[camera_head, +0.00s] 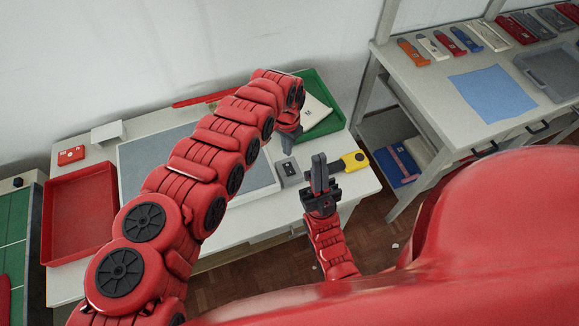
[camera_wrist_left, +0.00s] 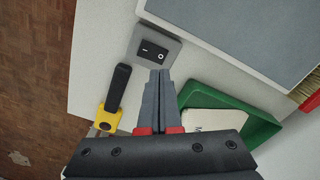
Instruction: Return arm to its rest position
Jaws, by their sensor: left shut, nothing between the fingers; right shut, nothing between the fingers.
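My left arm (camera_head: 190,165) arches in from the left over the white table. Its gripper (camera_head: 287,143) points down near the table's right part, shut and empty. In the left wrist view its closed grey fingertips (camera_wrist_left: 158,76) appear just beside a grey switch box (camera_wrist_left: 157,48) with a black I/O rocker; I cannot tell if they touch it. The box also shows in the head view (camera_head: 288,173). My right gripper (camera_head: 319,160) is raised in front of the table's right edge, shut and empty, its dark fingers pointing up the picture.
A green tray (camera_head: 328,85) holding a white item lies behind my left gripper. A yellow-and-black tool (camera_head: 354,161) lies at the table's right edge. A grey mat (camera_head: 150,148) and a red tray (camera_head: 76,215) are left. A second table (camera_head: 430,82) stands right.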

